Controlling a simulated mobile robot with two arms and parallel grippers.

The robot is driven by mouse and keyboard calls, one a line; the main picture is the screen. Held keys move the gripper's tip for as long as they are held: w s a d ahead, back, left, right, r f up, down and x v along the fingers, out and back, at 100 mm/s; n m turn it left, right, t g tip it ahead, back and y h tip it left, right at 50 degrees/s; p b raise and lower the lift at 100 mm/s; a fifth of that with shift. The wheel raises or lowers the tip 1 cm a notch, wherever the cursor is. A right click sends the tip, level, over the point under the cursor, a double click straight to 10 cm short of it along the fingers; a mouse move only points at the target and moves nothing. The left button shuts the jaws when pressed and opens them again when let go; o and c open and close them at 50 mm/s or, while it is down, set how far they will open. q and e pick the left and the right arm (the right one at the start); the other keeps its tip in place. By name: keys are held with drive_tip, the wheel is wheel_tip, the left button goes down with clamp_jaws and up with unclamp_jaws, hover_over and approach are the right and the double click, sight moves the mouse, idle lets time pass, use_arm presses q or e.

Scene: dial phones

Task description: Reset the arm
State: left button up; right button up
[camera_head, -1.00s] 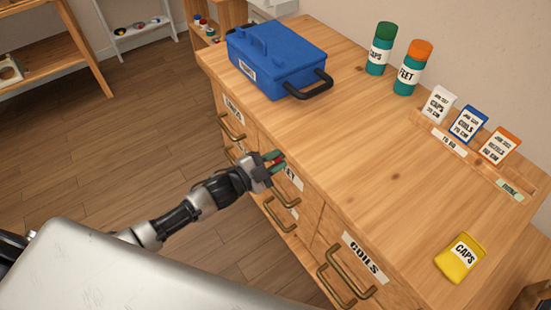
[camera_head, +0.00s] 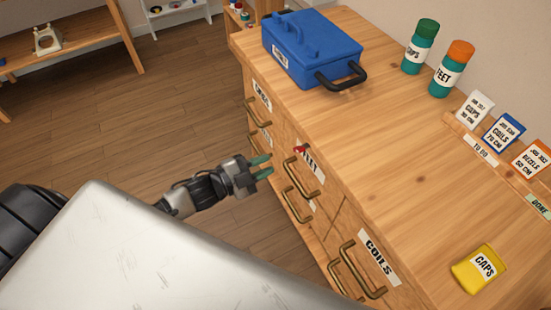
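My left gripper (camera_head: 263,167) is in front of the wooden cabinet, left of the drawer labelled FEET (camera_head: 309,160). Its two green fingers are spread apart with nothing between them, and it is clear of the handles. My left arm (camera_head: 205,190) reaches in behind my pale body panel. A small red thing (camera_head: 299,149) shows at the top of the FEET drawer front; I cannot tell what it is or how it rests. My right gripper is not in view.
Brass handles (camera_head: 300,204) stick out from the cabinet front. On the cabinet top (camera_head: 385,150) stand a blue toolbox (camera_head: 312,45), a CAPS canister (camera_head: 420,47), a FEET canister (camera_head: 452,69), several cards (camera_head: 504,132) in a rack and a yellow CAPS packet (camera_head: 476,268). The floor (camera_head: 130,130) at left is clear.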

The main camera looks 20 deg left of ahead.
use_arm(q)
drive_tip(key=shift+s+a, duration=0.1)
drive_tip(key=shift+s, duration=0.05)
idle(0.4)
drive_tip(key=s+a+f+n+g+y+p, duration=0.1)
drive_tip(key=s+a+f+n+y, duration=0.2)
drive_tip(key=f, duration=0.5)
drive_tip(key=s+a+f+n+g+y+p, duration=0.2)
drive_tip(key=s+f+n+y, duration=0.1)
drive_tip(key=f, duration=0.4)
drive_tip(key=s+a+f+n+g+y+p, duration=0.1)
drive_tip(key=s+a+f+n+y, duration=0.2)
drive_tip(key=f, duration=0.5)
drive_tip(key=s+d+f+n+g+y+p, duration=0.1)
drive_tip(key=s+f+g, duration=0.3)
drive_tip(key=s, duration=0.9)
drive_tip(key=s+d+f+n+g+y+p, duration=0.1)
drive_tip(key=s+d+f+n+g, duration=0.3)
drive_tip(key=s, duration=0.9)
wheel_tip(320, 180, down, 3)
drive_tip(key=shift+s+d+f+g+p, duration=0.15)
drive_tip(key=shift+d+f+g+p, duration=0.05)
drive_tip(key=shift+g+p, duration=0.45)
